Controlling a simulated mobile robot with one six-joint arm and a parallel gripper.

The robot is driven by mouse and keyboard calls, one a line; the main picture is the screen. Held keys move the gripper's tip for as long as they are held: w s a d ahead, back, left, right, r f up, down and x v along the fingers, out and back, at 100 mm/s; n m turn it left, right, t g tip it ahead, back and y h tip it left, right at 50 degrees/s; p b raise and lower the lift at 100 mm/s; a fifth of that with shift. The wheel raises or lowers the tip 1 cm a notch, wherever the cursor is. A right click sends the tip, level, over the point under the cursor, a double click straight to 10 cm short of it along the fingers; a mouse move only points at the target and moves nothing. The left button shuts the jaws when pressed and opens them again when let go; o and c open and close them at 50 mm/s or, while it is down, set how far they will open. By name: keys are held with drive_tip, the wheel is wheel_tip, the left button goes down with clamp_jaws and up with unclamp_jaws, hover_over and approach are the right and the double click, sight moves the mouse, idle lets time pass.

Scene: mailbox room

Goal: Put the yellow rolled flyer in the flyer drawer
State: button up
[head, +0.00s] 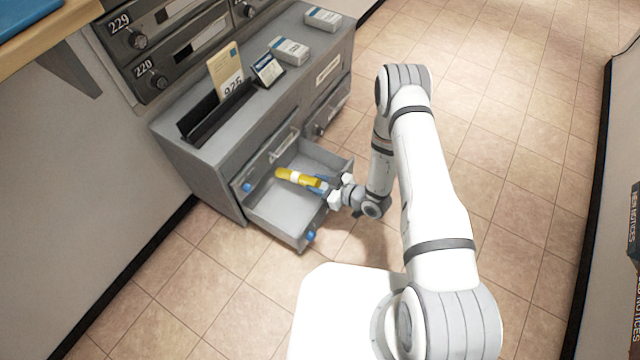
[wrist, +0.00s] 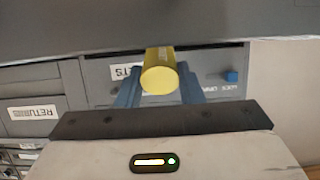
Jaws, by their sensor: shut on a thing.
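The yellow rolled flyer (head: 297,177), with a white band around it, is held at its right end by my gripper (head: 322,184). In the head view it overlaps the inside of the open drawer (head: 268,209); I cannot tell whether it touches the drawer floor. In the wrist view the flyer's round end (wrist: 160,80) shows between the blue fingers of my gripper (wrist: 160,88), which are shut on it. The drawer is pulled out from the left side of the grey cabinet (head: 208,168). Part of a label shows behind the flyer in the wrist view.
On the cabinet top stand a black holder (head: 220,110) with an envelope (head: 225,72), a small dark display (head: 268,69) and two white boxes (head: 289,50), (head: 323,18). A closed drawer (head: 327,110) is at the right. Numbered mailboxes (head: 150,80) stand behind. The tiled floor is clear.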

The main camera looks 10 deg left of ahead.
drive_tip(key=shift+a+f, duration=0.1)
drive_tip(key=shift+f, duration=0.2)
drive_tip(key=o, duration=1)
drive_tip(key=shift+o, duration=0.2)
